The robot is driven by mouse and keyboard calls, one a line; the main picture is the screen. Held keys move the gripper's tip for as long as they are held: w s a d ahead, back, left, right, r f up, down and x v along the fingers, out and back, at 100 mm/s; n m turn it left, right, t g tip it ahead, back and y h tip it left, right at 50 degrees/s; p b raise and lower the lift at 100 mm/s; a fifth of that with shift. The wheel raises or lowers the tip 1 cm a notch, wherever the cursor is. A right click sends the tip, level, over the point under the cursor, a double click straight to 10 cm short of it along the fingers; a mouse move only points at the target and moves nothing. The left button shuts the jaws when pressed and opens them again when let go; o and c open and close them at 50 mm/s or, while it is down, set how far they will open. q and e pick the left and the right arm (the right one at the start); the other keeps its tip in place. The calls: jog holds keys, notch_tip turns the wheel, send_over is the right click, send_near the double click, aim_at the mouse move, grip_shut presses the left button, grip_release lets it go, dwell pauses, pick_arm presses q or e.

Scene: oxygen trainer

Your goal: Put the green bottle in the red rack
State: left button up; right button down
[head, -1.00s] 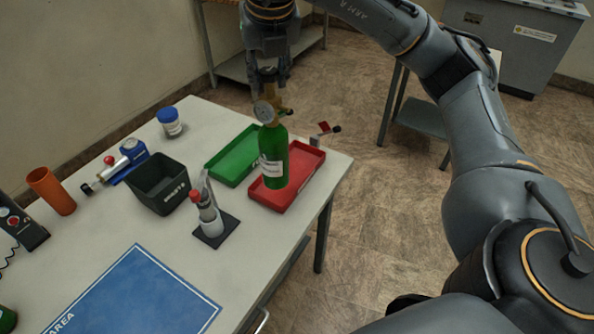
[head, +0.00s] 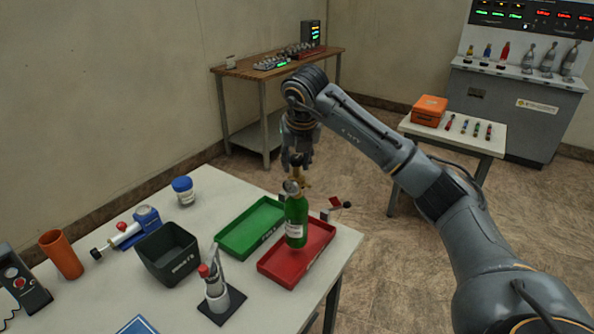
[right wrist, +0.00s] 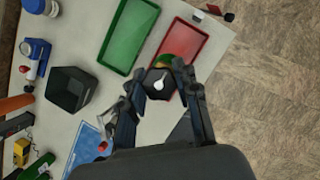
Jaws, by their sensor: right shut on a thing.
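The green bottle (head: 296,222) is upright, with a white label, a brass valve and a gauge on top. My right gripper (head: 299,170) is above it, shut on its valve end. The bottle stands over the middle of the shallow red rack (head: 274,269); I cannot tell whether its base touches the rack floor. In the right wrist view the fingers (right wrist: 157,84) close around the top of the bottle (right wrist: 166,60), with the red rack (right wrist: 201,50) partly hidden behind them. My left gripper is out of view.
A green tray (head: 235,242) lies just left of the red rack. A dark bin (head: 165,265), a small stand with a red-topped tool (head: 218,300) and a blue-lidded jar (head: 183,190) are further left. A small red-handled part (head: 335,203) lies beyond the rack.

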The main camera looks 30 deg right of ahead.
aim_at(297, 174)
jog(key=shift+w+d+f, duration=0.25)
jog(key=shift+w+f, duration=0.05)
jog(key=shift+f, duration=0.05)
notch_tip(297, 174, down, 3)
jog(key=shift+w+d+r+p, duration=0.1)
jog(key=shift+p, duration=0.75)
jog(key=shift+f, duration=0.45)
jog(key=c, duration=1)
grip_release()
